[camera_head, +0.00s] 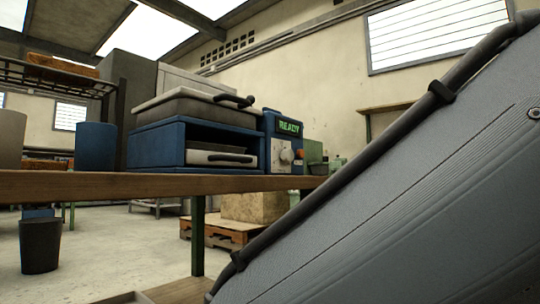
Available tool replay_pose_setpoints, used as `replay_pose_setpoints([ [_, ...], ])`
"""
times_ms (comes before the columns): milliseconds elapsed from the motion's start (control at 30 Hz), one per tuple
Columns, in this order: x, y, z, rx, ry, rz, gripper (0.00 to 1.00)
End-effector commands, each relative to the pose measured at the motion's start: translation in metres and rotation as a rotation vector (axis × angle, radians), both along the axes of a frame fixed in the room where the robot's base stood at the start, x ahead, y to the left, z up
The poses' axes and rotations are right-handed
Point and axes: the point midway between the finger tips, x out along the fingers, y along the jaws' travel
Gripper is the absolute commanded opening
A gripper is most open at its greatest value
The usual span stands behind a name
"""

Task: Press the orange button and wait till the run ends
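A blue machine (160,145) stands on a wooden bench (100,185). Its grey lid (190,107) with a dark handle (234,100) is down. A light tray with a dark handle (222,158) sits in its front opening. The control box (270,136) on its right side has a display (289,127) reading READY in green and a pale dial (286,155). I cannot make out an orange button clearly; only a small reddish spot shows at the box's right side. My gripper is not in view. A large grey arm link of mine with a black cable covers the right side.
A blue cylinder (95,146) and a pale cylinder (11,138) stand on the bench left of the machine. Small green items (318,160) are to its right. A dark bin (40,245) and a pallet with a tan block (253,207) are on the floor.

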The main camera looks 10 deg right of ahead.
Motion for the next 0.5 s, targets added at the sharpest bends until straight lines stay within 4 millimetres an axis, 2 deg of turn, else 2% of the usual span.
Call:
replay_pose_setpoints([
  [200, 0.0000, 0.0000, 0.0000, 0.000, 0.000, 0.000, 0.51],
  [267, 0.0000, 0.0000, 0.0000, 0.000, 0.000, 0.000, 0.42],
  [500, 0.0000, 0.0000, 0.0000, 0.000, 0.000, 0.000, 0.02],
])
